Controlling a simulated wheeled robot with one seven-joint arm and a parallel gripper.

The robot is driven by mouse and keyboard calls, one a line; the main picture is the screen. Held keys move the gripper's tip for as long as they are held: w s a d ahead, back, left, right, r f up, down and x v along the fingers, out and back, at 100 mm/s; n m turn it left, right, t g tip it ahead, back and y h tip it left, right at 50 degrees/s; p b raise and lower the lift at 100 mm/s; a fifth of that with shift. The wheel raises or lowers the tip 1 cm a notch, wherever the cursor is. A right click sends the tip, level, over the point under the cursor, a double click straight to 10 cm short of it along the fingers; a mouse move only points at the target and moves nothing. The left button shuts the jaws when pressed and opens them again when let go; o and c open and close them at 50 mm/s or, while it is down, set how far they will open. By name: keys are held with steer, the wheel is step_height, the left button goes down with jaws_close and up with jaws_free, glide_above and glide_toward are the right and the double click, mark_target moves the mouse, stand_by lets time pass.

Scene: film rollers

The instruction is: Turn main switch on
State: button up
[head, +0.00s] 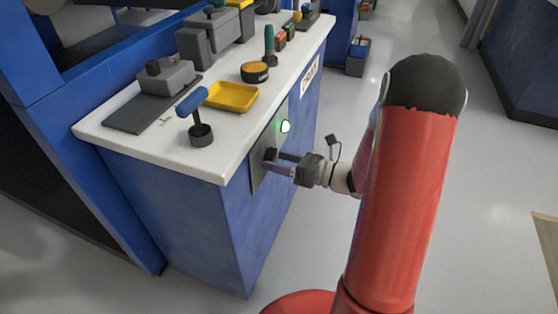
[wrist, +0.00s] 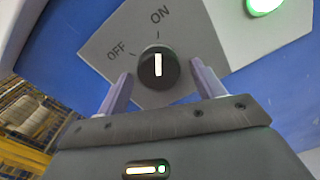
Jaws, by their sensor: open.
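The main switch is a round black knob (wrist: 158,68) with a white pointer line, on a grey plate (wrist: 100,45) with OFF and ON labels. The pointer stands upright in the wrist view, in line with the ON mark. In the head view the knob (head: 270,154) is on the cabinet's side panel. My gripper (wrist: 160,76) is open, with one finger on each side of the knob and a visible gap to it. In the head view my gripper (head: 279,162) reaches the panel from the right. A green lamp (head: 285,126) above the knob is lit; it also shows in the wrist view (wrist: 265,5).
The blue cabinet (head: 195,205) has a white top (head: 225,158) overhanging the switch panel. On top are a yellow tray (head: 232,97), a blue-handled tool (head: 192,102), an orange round tin (head: 254,72) and grey blocks. The floor right of the cabinet is open.

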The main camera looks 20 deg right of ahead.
steer(key=v, duration=0.7)
steer(key=shift+s+d, duration=0.2)
steer(key=shift+d, duration=0.05)
steer(key=shift+a, duration=0.1)
steer(key=s+a+r+n+g+h, duration=0.45)
steer(key=s+a+n+g, duration=0.65)
steer(key=n, duration=0.5)
steer(key=s+d+r+n+t+h, duration=0.5)
steer(key=n+h, duration=0.5)
steer(key=n, duration=0.3)
steer(key=shift+s+r+n+t, duration=0.4)
steer(key=shift+s+r+t, duration=0.1)
steer(key=shift+s+r, duration=0.2)
